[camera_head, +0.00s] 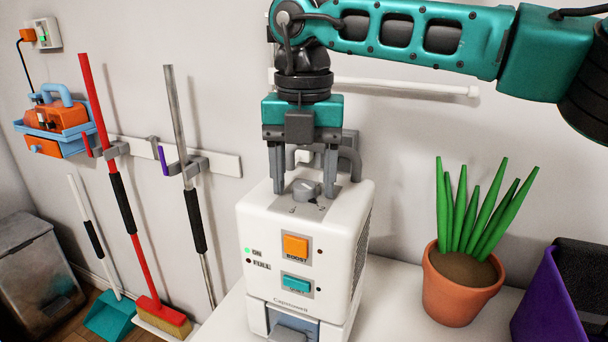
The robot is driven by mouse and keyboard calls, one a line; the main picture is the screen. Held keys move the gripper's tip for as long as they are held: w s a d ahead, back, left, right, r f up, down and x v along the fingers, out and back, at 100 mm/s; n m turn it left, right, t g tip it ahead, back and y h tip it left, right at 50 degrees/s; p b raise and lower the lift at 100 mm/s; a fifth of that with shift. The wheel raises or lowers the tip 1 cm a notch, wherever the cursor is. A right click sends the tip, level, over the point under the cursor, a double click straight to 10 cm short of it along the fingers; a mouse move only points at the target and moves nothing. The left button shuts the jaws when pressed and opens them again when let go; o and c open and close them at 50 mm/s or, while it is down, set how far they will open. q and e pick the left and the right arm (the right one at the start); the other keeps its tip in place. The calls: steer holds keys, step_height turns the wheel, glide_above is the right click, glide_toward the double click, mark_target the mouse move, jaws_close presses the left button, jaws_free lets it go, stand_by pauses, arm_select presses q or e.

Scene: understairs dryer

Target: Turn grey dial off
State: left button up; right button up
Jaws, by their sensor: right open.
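The grey dial (306,189) sits on the top face of a white appliance (262,222). Two small marks show on the grey plate in front of it. The appliance front has an orange button (295,246) marked BOOST, a teal button (295,283) and a green light by ON. My right gripper (304,192) points straight down from above, fingers apart, one on each side of the dial. I cannot tell whether the fingers touch the dial. My left gripper is not in view.
A grey handle (350,160) rises behind the gripper. A potted plant (461,285) and a purple bin (548,305) stand to the right. A red broom (120,190) and a grey pole (185,150) hang on the wall at left. Counter between appliance and pot is clear.

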steer(key=shift+c, duration=0.2)
steer(key=c, duration=1)
